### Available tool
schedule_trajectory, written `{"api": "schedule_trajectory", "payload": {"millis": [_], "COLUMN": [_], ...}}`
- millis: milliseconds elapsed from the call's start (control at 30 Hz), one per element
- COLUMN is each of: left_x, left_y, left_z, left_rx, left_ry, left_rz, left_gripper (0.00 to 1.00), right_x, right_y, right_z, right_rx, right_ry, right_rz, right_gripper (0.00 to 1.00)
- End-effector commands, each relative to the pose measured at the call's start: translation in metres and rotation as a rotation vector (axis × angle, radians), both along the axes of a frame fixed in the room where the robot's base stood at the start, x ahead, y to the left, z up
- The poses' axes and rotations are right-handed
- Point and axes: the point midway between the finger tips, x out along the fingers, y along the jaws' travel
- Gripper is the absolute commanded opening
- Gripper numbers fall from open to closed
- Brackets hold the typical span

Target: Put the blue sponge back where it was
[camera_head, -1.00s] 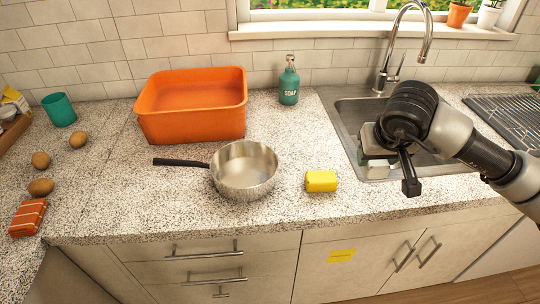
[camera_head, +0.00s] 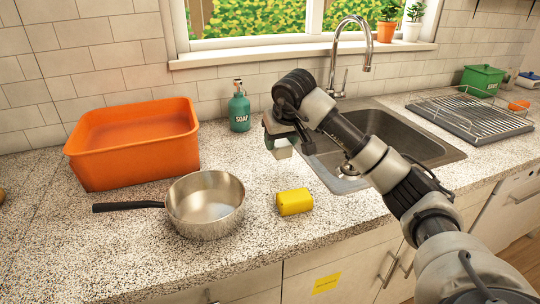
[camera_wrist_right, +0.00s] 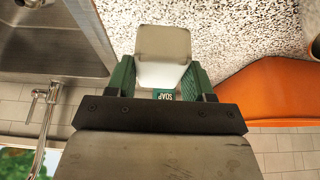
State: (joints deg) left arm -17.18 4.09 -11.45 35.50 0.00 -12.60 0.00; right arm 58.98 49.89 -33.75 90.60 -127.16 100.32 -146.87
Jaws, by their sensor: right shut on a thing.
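My right gripper (camera_head: 284,140) is shut on a pale, whitish block (camera_head: 283,149). It holds the block above the counter between the soap bottle and the sink's left edge. In the right wrist view the block (camera_wrist_right: 160,55) sits between the green fingers of my right gripper (camera_wrist_right: 160,75). I see no blue on the side facing me, so I cannot tell whether it is the blue sponge. A yellow sponge-like block (camera_head: 295,202) lies on the counter in front of it. My left gripper is not in view.
A steel pan (camera_head: 205,208) stands left of the yellow block, its handle pointing left. An orange tub (camera_head: 130,160) and a green soap bottle (camera_head: 239,110) stand behind. The sink (camera_head: 405,135) and a drying rack (camera_head: 470,118) are right. Counter around the yellow block is clear.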

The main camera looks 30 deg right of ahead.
Motion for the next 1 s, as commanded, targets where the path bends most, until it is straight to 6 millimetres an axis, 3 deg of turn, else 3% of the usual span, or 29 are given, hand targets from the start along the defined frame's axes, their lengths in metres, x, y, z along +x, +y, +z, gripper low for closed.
{"api": "schedule_trajectory", "payload": {"millis": [200,500,900,933,1000], "left_x": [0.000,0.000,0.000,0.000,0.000], "left_y": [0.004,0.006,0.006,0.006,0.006], "left_z": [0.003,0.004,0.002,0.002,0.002], "left_rx": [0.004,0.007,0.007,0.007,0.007], "left_ry": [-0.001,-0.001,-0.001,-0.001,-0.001], "left_rz": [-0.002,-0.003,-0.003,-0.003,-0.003], "left_gripper": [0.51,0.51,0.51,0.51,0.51], "right_x": [0.019,0.020,0.020,0.019,0.020], "right_y": [0.013,0.014,0.013,0.013,0.013], "right_z": [-0.014,-0.052,-0.058,-0.058,-0.057], "right_rx": [0.000,0.000,-0.002,-0.002,-0.001], "right_ry": [0.001,0.001,0.000,0.000,0.000], "right_rz": [0.000,0.000,-0.001,-0.001,0.000], "right_gripper": [0.33,0.33,0.33,0.54,0.64]}}
